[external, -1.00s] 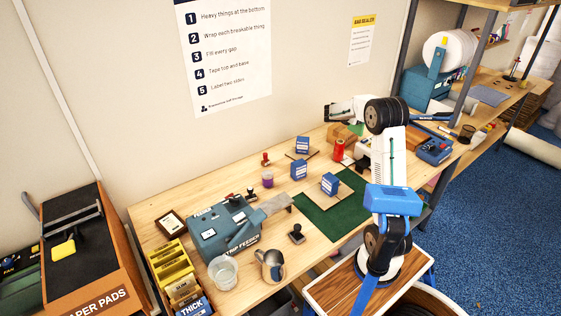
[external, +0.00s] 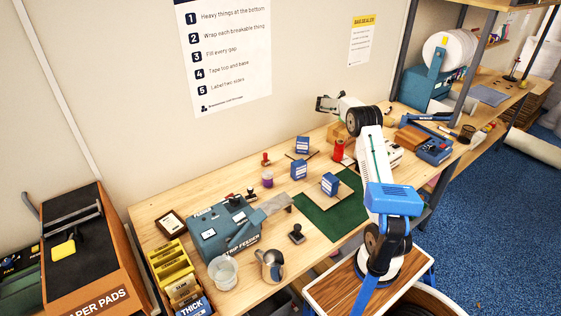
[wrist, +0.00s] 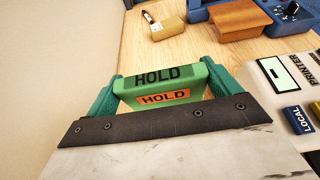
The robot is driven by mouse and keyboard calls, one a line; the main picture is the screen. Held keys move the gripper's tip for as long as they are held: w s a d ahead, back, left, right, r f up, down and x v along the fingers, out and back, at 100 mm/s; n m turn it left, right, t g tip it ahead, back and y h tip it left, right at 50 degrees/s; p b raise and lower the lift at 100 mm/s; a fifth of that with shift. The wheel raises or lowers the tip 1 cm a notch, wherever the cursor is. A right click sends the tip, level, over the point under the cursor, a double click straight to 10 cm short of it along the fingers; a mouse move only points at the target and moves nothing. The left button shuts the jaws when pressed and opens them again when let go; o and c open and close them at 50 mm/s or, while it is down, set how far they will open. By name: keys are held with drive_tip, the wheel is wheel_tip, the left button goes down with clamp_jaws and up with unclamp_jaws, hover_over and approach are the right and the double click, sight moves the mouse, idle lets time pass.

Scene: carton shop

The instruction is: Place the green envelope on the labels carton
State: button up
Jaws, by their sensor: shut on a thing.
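In the wrist view, my gripper (wrist: 160,92) is shut on a green, block-like thing (wrist: 158,82) marked HOLD on two faces, one mark on an orange patch. It is the only green item I see held; I cannot tell if it is an envelope. In the external view, my gripper (external: 322,104) is raised over the back of the bench near the wall, and what it holds is too small to make out. I cannot read which is the labels carton.
A red cylinder (external: 338,150), a white printer (wrist: 272,76) and a brown box (wrist: 240,20) are near my arm. The strip feeder (external: 222,228), a clear cup (external: 222,272) and a metal jug (external: 271,265) stand at front left. The green mat (external: 320,221) has bare room.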

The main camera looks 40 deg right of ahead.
drive_tip(key=shift+f, duration=0.8)
drive_tip(key=o, duration=0.8)
drive_tip(key=shift+f, duration=0.15)
drive_tip(key=shift+c, duration=0.2)
drive_tip(key=shift+r, duration=0.2)
drive_tip(key=v, duration=1.1)
drive_tip(key=s+a+r+m+y, duration=0.3)
drive_tip(key=s+a+r+m, duration=0.25)
drive_tip(key=s+a, duration=0.5)
drive_tip(key=s+a+f+m+y, duration=0.2)
drive_tip(key=s+a+m+y, duration=0.1)
drive_tip(key=s+a, duration=0.6)
drive_tip(key=s+a+f+m+y, duration=0.3)
drive_tip(key=s+a, duration=0.6)
drive_tip(key=s, duration=0.7)
drive_tip(key=s+a+f+m+t+y, duration=0.1)
drive_tip(key=s+a+m+y, duration=0.3)
drive_tip(key=s+a, duration=0.5)
drive_tip(key=s+f+m, duration=0.1)
drive_tip(key=s+m, duration=0.1)
drive_tip(key=s, duration=0.1)
drive_tip(key=shift+s+a+f, duration=0.2)
drive_tip(key=shift+s+f, duration=0.05)
drive_tip(key=shift+f, duration=0.1)
